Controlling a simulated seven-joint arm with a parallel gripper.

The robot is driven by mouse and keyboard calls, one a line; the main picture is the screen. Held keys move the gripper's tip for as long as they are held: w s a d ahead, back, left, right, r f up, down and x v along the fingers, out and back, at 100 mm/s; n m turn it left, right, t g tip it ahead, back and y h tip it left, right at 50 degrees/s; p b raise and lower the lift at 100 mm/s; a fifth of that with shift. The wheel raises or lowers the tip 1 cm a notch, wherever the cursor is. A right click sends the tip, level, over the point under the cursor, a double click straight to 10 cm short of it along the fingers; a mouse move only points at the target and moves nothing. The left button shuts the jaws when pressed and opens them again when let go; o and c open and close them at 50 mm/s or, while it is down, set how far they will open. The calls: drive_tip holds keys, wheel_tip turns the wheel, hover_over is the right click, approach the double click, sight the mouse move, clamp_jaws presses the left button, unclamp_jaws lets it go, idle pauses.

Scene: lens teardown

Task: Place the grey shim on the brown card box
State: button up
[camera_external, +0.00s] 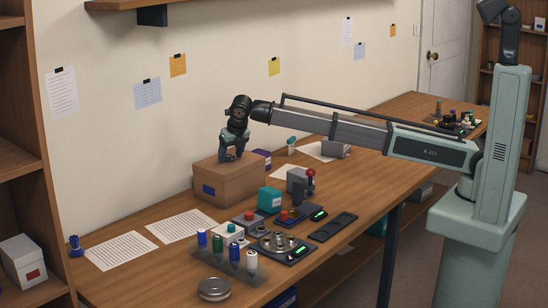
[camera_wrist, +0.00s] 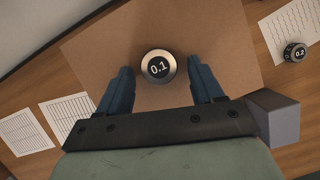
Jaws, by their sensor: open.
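The brown card box (camera_external: 232,188) stands on the bench toward the wall, and its flat top fills the middle of the wrist view (camera_wrist: 205,30). A round grey metal piece with a black face marked 0.1 (camera_wrist: 158,67), apparently the grey shim, sits on the box top. My gripper (camera_external: 234,158) is over the box, pointing down. In the wrist view its two dark blue fingers (camera_wrist: 160,80) are apart, one on each side of the round piece, with gaps between. The external view does not show the piece clearly behind the fingers.
A similar round piece marked 0.2 (camera_wrist: 294,52) stands on the bench beside the box. A teal box (camera_external: 270,200), a clear rack of coloured cylinders (camera_external: 228,262) and a round metal part (camera_external: 278,242) stand in front. Paper sheets (camera_external: 120,250) lie left.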

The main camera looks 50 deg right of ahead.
drive_tip(key=shift+r, duration=0.1)
drive_tip(key=v, duration=1.2)
drive_tip(key=shift+o, duration=0.2)
drive_tip(key=shift+s, duration=0.1)
drive_tip(key=o, duration=0.3)
drive_tip(key=shift+o, duration=0.7)
drive_tip(key=shift+s+f, duration=0.2)
drive_tip(key=shift+s, duration=0.15)
drive_tip(key=shift+o, duration=0.8)
drive_tip(key=s+a+f+m+h, duration=0.1)
drive_tip(key=s+f+h, duration=0.1)
drive_tip(key=s+f, duration=0.3)
drive_tip(key=shift+s+a, duration=0.4)
drive_tip(key=shift+s, duration=0.8)
drive_tip(key=s+d+f+m+t+h, duration=0.1)
drive_tip(key=s+f+m+t+h, duration=0.25)
drive_tip(key=s, duration=1.05)
drive_tip(key=s+f+m+t+h, duration=0.2)
drive_tip(key=s+f+h, duration=0.25)
drive_tip(key=s, duration=0.85)
drive_tip(key=shift+g+y, duration=0.25)
drive_tip(key=shift+y, duration=0.25)
drive_tip(key=x, duration=1)
drive_tip(key=shift+s+f, duration=0.1)
drive_tip(key=shift+f, duration=0.05)
